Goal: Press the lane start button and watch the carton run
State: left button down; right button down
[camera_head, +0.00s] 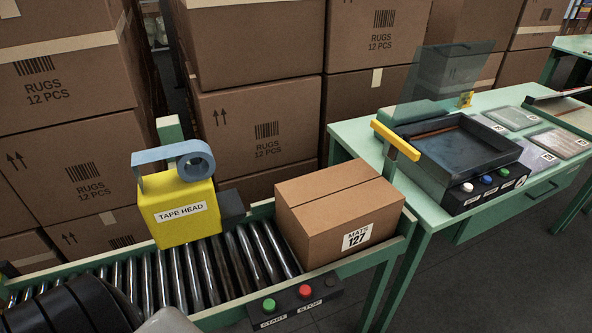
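The green START button (269,305) and the red STOP button (305,292) sit on a dark control box at the front side of the roller lane (205,272). Whether either button is pressed cannot be told. The carton (338,212), labelled MATS 127, stands closed and upright at the lane's right end. The yellow tape head (178,213) with its blue tape roll stands over the rollers left of the carton, apart from it. Dark and grey parts of my arm show at the bottom left, left of the buttons. No gripper fingertips show.
A green table (360,136) at the right holds a black tray machine (455,150) with a raised clear lid, a yellow handle bar (395,140) and several small buttons. Tall stacks of RUGS cartons (262,127) stand behind the lane. The floor at the lower right is clear.

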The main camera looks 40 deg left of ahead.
aim_at(269, 305)
jog(key=u, duration=1.1)
